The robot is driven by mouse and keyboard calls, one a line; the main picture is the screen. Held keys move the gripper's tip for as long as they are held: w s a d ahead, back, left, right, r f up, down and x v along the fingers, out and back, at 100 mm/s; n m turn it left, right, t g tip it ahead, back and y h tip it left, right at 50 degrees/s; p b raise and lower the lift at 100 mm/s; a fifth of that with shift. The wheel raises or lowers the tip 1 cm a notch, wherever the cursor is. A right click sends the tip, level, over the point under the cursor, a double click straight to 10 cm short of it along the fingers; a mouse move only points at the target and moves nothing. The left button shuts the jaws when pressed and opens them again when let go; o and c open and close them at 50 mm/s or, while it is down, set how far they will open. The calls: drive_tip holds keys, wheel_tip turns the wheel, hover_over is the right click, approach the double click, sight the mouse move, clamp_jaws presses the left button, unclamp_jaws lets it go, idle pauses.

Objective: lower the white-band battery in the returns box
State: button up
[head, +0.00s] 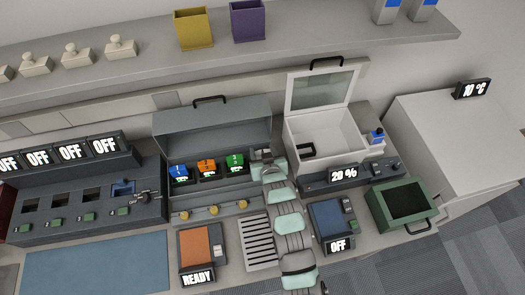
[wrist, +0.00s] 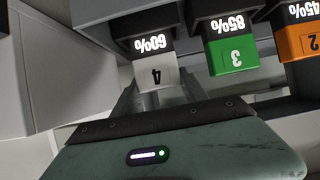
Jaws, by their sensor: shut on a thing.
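The white-band battery (wrist: 157,74), numbered 4 with a 60% display above it, is at the end of the row in the wrist view. My gripper (wrist: 157,96) is shut on it, one finger on each side. The battery stands level with its neighbours; I cannot tell whether it is still in its slot. In the head view my gripper (head: 262,157) is at the right end of the grey charger (head: 210,127), and my arm mostly hides the battery. An open green box (head: 406,207) with a dark inside stands at the right; no label shows which box is the returns box.
A green battery (head: 235,163), an orange one (head: 207,168) and a blue one (head: 180,173) stand left of my gripper. A white box (head: 325,135) with a raised lid stands close on the right.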

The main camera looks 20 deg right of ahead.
drive_tip(key=o, duration=1.6)
drive_tip(key=shift+s, duration=0.1)
drive_tip(key=v, duration=1)
drive_tip(key=shift+s+r, duration=0.2)
drive_tip(key=shift+s, duration=0.1)
drive_tip(key=shift+w, duration=0.1)
